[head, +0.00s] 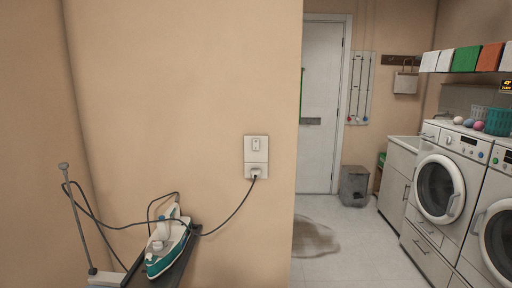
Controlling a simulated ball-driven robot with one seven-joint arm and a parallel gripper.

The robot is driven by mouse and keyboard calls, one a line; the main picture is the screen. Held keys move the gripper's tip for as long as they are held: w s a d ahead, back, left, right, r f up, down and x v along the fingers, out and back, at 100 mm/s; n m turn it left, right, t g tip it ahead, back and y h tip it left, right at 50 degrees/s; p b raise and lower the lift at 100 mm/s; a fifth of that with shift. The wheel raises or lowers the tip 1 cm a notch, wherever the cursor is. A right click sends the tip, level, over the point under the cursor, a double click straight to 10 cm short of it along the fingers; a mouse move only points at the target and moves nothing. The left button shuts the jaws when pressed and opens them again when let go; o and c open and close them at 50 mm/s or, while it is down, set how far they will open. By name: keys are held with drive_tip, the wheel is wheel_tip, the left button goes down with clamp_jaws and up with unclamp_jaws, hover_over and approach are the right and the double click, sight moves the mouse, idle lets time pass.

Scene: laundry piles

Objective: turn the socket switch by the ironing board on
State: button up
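The socket switch (256,145) is a small rocker on a white wall plate, near the right edge of the beige wall. Its on or off position is too small to tell. Directly below it is a socket (252,171) with a plug in it. A dark cord runs from the plug to a teal and white iron (168,243). The iron rests on the dark end of the ironing board (192,252), at the bottom of the head view. Most of the board is cut off below. My gripper is not in view.
A grey upright rod (77,218) with a looped cord stands at lower left. Right of the wall's edge, a dark wet patch (314,238) lies on the tiled floor. A grey bin (354,186) stands near the white door (321,105). Washing machines (440,187) line the right side.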

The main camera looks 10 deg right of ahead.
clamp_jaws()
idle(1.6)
